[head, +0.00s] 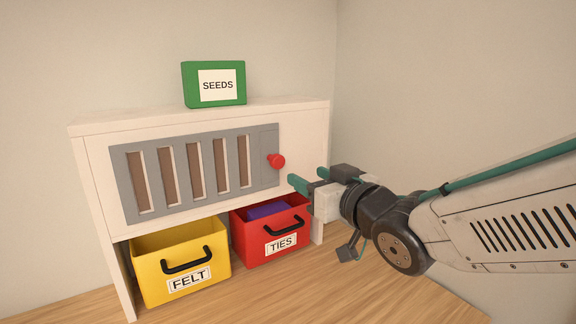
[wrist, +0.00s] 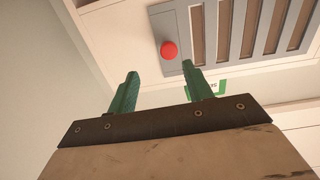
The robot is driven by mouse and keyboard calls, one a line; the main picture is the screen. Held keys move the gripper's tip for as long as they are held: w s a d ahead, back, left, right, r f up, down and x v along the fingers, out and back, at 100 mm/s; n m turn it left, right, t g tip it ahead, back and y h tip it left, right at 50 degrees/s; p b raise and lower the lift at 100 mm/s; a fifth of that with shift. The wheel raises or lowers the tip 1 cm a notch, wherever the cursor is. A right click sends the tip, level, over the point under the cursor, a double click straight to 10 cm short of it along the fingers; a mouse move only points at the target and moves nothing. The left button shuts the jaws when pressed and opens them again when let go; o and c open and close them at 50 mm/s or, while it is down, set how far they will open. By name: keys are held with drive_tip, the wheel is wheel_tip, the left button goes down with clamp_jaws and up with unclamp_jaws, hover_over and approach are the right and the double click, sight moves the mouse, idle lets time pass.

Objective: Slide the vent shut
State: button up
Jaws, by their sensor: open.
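The grey vent (head: 180,175) is set in the front of a white cabinet. Its several upright slots show brown behind them, so it looks open. A red round knob (head: 276,161) sticks out at the vent's right end; in the wrist view the knob (wrist: 169,49) lies beyond and between the fingertips, near the vent (wrist: 236,40). My gripper (head: 307,178) is to the right of the knob and a little lower, apart from it. Its two green fingers are spread and empty, as the wrist view (wrist: 161,70) also shows.
A green SEEDS box (head: 214,84) stands on the cabinet top (head: 120,120). Below the vent, a yellow FELT bin (head: 182,262) and a red TIES bin (head: 270,232) with black handles sit on the wooden surface (head: 340,290). A wall rises at the right.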

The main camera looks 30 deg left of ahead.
sight(280, 163)
drive_tip(key=shift+y, duration=0.3)
drive_tip(key=x, duration=0.5)
drive_tip(key=s+x, duration=0.1)
drive_tip(key=x, duration=0.2)
drive_tip(key=shift+a+r, duration=0.1)
drive_tip(key=shift+a, duration=0.35)
